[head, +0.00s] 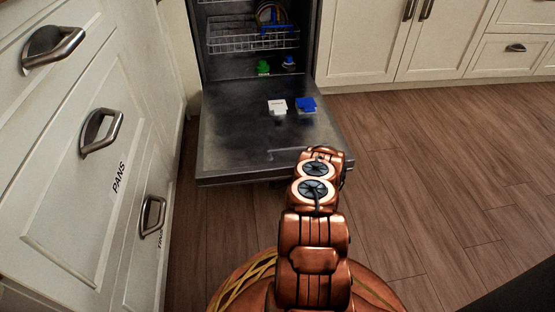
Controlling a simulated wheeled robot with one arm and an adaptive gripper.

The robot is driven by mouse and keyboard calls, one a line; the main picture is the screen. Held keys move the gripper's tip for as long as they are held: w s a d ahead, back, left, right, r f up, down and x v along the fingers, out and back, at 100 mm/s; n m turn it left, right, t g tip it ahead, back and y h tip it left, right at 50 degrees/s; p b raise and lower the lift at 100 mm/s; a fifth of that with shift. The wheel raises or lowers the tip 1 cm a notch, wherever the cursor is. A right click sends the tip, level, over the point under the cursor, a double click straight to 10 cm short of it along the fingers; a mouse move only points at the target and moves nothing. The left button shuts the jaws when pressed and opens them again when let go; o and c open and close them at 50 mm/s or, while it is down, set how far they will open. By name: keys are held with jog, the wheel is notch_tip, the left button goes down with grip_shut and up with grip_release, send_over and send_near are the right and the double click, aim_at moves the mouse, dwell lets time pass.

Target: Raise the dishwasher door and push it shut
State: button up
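The dishwasher door (240,135) is lowered, lying about flat in front of the open dishwasher (193,45). Its near edge faces me. My copper arm reaches forward from the bottom of the head view and ends close to the door's near right corner, covering part of that edge. My gripper cannot be made out; the arm seems to hide it. Whether anything touches the door cannot be told.
A white item (277,106) and a blue item (306,104) show over the door. A wire rack (250,40) holding dishes is inside. White drawers (60,160) with protruding handles stand close on the left. Wooden floor (440,170) is clear on the right.

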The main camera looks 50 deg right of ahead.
jog(key=shift+w, duration=0.15)
jog(key=shift+c, duration=0.2)
grip_shut()
